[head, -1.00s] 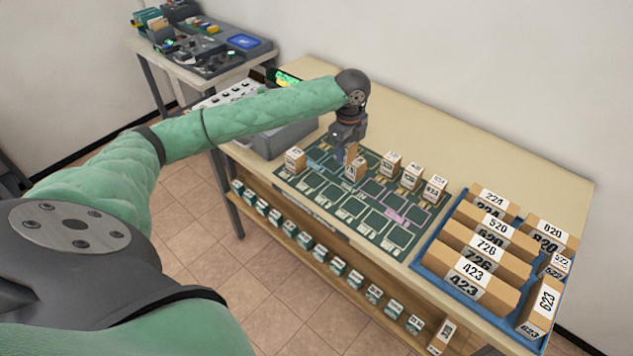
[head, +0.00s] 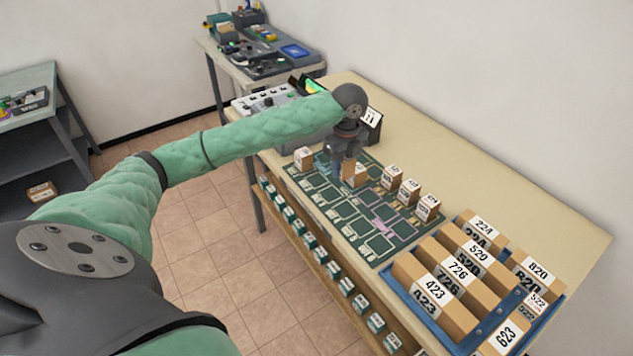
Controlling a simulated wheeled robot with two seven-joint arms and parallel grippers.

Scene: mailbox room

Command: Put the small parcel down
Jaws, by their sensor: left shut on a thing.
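My left gripper (head: 345,165) points down over the green sorting mat (head: 345,215) on the long table. It is shut on a small brown parcel (head: 347,169), partly hidden by the fingers. Another small parcel (head: 360,178) with a white label shows close beside it; whether the two touch, I cannot tell. I cannot tell either whether the held parcel rests on the mat. More small labelled parcels stand on the mat: one at the left (head: 304,158) and several in a row at the right (head: 408,191). My right gripper is out of view.
A blue tray (head: 394,279) of larger numbered boxes stands at the table's right end. A grey device (head: 262,102) is at the left end. The front mat outlines and the table's back strip (head: 450,140) are clear. Small boxes line the shelf (head: 315,265) below.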

